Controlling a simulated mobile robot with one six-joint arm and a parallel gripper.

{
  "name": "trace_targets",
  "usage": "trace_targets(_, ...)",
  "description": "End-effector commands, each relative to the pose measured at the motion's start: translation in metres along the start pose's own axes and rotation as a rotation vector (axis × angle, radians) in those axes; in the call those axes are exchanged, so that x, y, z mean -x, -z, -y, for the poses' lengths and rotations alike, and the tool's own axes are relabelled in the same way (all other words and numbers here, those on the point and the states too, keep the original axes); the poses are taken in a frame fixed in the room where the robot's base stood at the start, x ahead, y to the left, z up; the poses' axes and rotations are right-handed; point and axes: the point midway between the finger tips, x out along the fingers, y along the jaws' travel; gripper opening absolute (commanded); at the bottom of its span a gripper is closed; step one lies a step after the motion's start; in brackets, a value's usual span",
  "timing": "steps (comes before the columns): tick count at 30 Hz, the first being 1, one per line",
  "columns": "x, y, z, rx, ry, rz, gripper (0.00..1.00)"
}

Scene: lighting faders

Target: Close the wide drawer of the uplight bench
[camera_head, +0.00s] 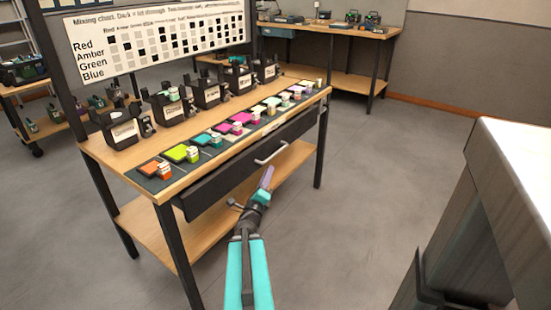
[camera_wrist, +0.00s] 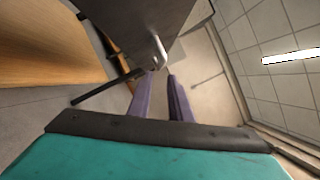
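The wide dark drawer (camera_head: 235,172) runs under the top of the near wooden bench (camera_head: 115,157). Its front appears to stand a little proud of the bench edge at the left end; how far it is out is hard to tell. Its silver bar handle (camera_head: 271,154) is at the middle of the front and also shows in the wrist view (camera_wrist: 160,50). My gripper (camera_head: 268,172) is just in front of and below the handle. In the wrist view my purple fingers (camera_wrist: 162,78) have a gap between them with nothing in it. The handle lies just beyond the fingertips.
Several colour samples and black lamp units stand on the bench top, with a mixing chart (camera_head: 150,38) behind. A lower shelf (camera_head: 150,225) sits under the drawer. A white-topped cabinet (camera_head: 520,150) stands at right. The floor between is clear. Another bench (camera_head: 340,32) is far back.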

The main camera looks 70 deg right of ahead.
Motion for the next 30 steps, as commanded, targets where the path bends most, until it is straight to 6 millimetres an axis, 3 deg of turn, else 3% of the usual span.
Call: trace_targets(30, -0.021, 0.004, -0.003, 0.002, 0.004, -0.011, 0.18)
